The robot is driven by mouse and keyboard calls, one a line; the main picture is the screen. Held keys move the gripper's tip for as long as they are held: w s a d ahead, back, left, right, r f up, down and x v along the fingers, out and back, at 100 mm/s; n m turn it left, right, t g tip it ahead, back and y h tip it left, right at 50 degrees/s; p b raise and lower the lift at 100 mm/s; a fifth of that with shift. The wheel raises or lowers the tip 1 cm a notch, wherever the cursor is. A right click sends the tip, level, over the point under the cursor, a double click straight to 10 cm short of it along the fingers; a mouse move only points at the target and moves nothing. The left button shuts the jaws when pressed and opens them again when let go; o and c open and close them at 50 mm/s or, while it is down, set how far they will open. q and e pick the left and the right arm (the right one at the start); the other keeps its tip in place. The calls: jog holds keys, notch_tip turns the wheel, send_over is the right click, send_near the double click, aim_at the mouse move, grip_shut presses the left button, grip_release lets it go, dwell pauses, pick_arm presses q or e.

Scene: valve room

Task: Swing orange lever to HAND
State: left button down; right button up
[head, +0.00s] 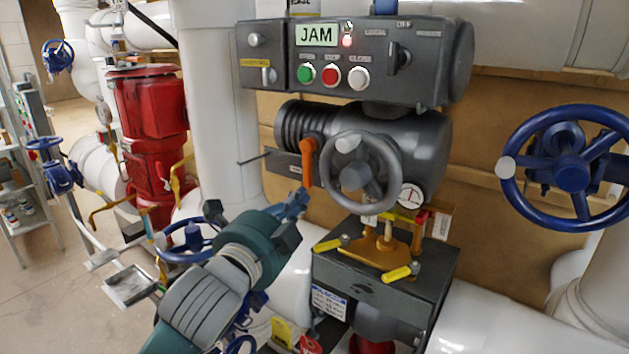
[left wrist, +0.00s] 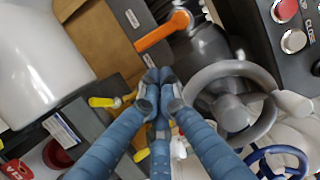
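The orange lever (head: 307,163) is on the grey actuator (head: 405,140), left of its grey handwheel (head: 362,172), and hangs nearly straight down. In the left wrist view the orange lever (left wrist: 160,31) lies just beyond my fingertips. My left gripper (head: 302,197) is just below the lever's lower end; I cannot tell whether they touch. In the left wrist view the blue fingers of the left gripper (left wrist: 159,77) come together at the tips with nothing visible between them. A small label plate (head: 284,163) sits behind the lever; its words are too small to read. My right gripper is not seen.
The control box (head: 354,62) above shows JAM (head: 317,35), a lit red lamp and green, red and white buttons. A yellow-handled clamp bracket (head: 385,255) sits below the handwheel. A large blue handwheel (head: 572,172) is at right, white pipes around.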

aim_at(307, 179)
pick_arm(q)
jog(key=p+x, duration=0.2)
jog(key=x, duration=0.6)
jog(key=shift+w, duration=0.35)
jog(key=shift+f, duration=0.1)
jog(key=shift+w+a+f+m, duration=0.2)
jog(key=shift+w+a+m, duration=0.1)
jog(key=shift+m, duration=0.6)
jog(key=m, duration=0.1)
jog(key=a+m, duration=0.1)
jog(key=w+m+t, duration=0.1)
jog(key=shift+a+f+h, duration=0.3)
jog(key=shift+h, duration=0.1)
jog(key=shift+w+a+r+m+h+b, duration=0.15)
jog(key=shift+w+a+m+h, duration=0.2)
jog(key=shift+m, duration=0.75)
jog(key=shift+w+a+r+m+h+b, duration=0.15)
jog(key=shift+w+a+m, duration=0.3)
jog(key=shift+m, duration=0.65)
jog(key=shift+w+a+f+m+h+b, duration=0.15)
jog(key=shift+w+a+m+h, duration=0.3)
jog(key=shift+m, duration=0.65)
jog(key=shift+s+a+r, duration=0.1)
jog(key=shift+s, duration=0.1)
